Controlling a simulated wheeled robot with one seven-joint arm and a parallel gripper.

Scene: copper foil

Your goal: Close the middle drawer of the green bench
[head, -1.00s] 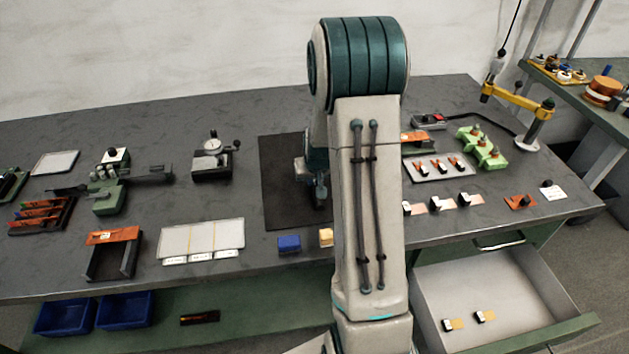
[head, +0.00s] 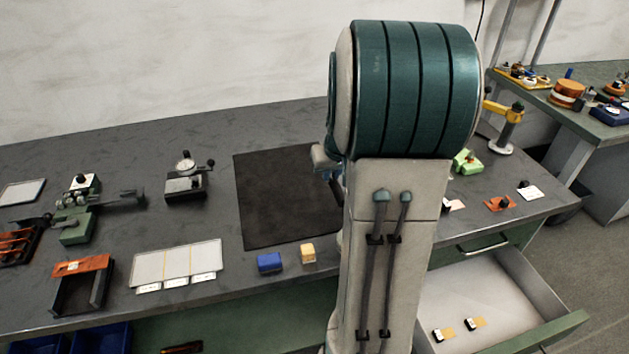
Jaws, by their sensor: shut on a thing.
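The green bench (head: 120,140) has a dark grey top. Under its right part a drawer (head: 478,290) stands pulled out, with a pale inside and a green front (head: 550,335). Two small black-and-white parts with tan tabs (head: 438,334) (head: 471,324) lie in it. A closed drawer front with a metal handle (head: 484,244) sits above it; lower drawers are not visible, so its level is hard to confirm. My gripper (head: 336,186) is mostly hidden behind my arm, over the dark mat's right edge, left of and apart from the drawer. What it holds is hidden.
The dark mat (head: 280,195), a blue block (head: 269,262), a yellow block (head: 308,253) and a dial gauge stand (head: 186,180) are on the bench top. An orange-ended holder (head: 82,265) is at left. Floor shows right of the drawer. A second bench (head: 600,125) stands at back right.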

